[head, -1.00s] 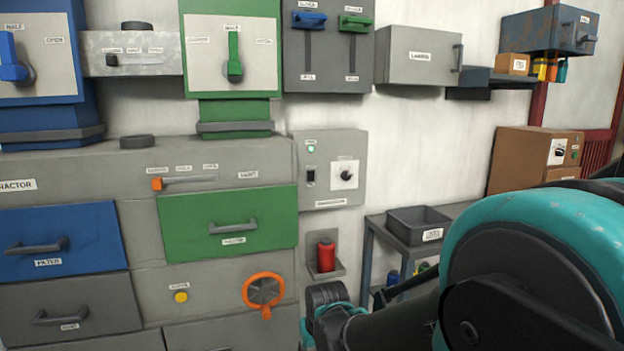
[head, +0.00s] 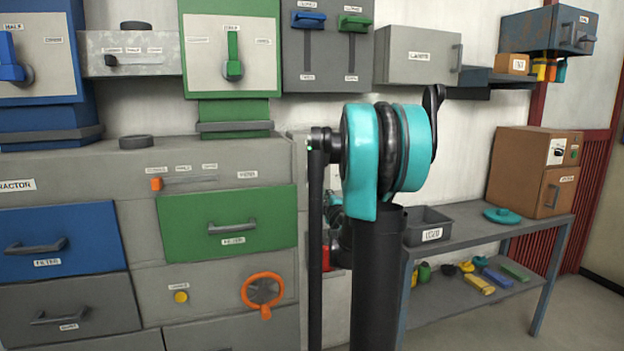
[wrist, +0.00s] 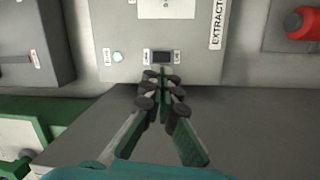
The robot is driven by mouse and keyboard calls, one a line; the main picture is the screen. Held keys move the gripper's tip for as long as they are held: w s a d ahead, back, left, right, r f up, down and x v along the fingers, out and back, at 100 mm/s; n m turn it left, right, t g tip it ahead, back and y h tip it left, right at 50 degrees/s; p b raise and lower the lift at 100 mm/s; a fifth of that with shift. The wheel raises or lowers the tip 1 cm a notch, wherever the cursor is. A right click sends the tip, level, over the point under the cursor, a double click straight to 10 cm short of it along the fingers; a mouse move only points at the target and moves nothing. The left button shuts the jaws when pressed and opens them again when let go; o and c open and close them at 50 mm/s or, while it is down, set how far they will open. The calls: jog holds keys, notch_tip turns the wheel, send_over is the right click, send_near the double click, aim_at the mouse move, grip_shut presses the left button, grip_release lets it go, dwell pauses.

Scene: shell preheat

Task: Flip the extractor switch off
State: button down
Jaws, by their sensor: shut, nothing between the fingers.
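Which way the switch is set is too small to tell. In the head view my arm covers most of the box, including the switch, and hides the fingertips.
A red cylinder (wrist: 303,24) sits in a wall bracket beside the box. The green-fronted drawer (head: 228,222) is to its left in the head view. A shelf table (head: 480,222) with a grey bin (head: 428,226) stands to the right.

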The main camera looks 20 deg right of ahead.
aim_at(310, 174)
jog(key=shift+w+a+r+n+t+y, duration=0.1)
jog(key=shift+w+a+n+t+y, duration=0.1)
jog(key=shift+w+n+y, duration=0.8)
jog(key=shift+w+a+r+n+t+y, duration=0.15)
jog(key=shift+w+n+y, duration=0.45)
jog(key=shift+n, duration=0.7)
jog(key=shift+f, duration=0.1)
jog(key=w, duration=0.4)
jog(key=w+r, duration=0.1)
jog(key=w, duration=0.8)
jog(key=shift+w+r, duration=0.1)
jog(key=shift+r, duration=0.2)
jog(key=shift+w, duration=0.35)
